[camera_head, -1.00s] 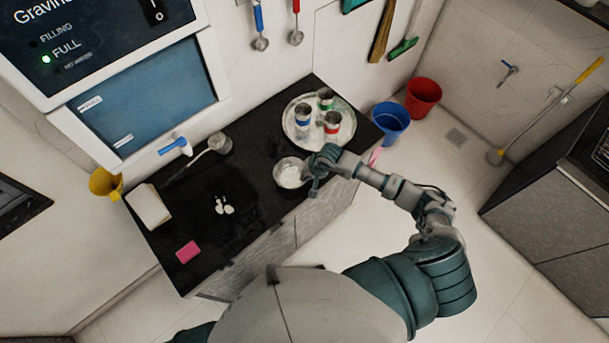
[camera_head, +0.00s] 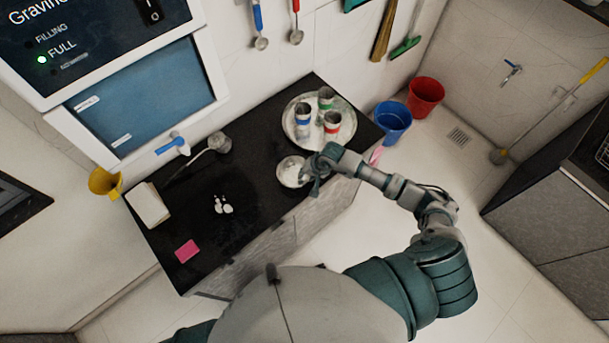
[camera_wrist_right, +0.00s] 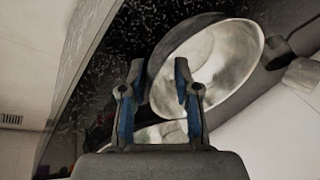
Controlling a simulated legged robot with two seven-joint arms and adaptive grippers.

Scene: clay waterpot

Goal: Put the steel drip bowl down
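The steel drip bowl (camera_head: 288,174) is at the front edge of the dark counter (camera_head: 251,190), beside my right gripper (camera_head: 312,176). In the right wrist view the bowl (camera_wrist_right: 228,62) shows as a shiny round dish with a pale inside. The right gripper's two fingertips (camera_wrist_right: 160,72) stand apart there, with one in front of the bowl's inside and the other just outside its rim. A second bright curved patch shows low between the fingers; I cannot tell what it is. My left gripper is not in view.
A round steel tray (camera_head: 345,137) with three striped cups stands behind the bowl. A ladle (camera_head: 205,152), white pebbles (camera_head: 223,206), a pink sponge (camera_head: 187,251) and a pale block (camera_head: 147,205) lie to the left. Blue (camera_head: 393,122) and red (camera_head: 425,96) buckets stand right.

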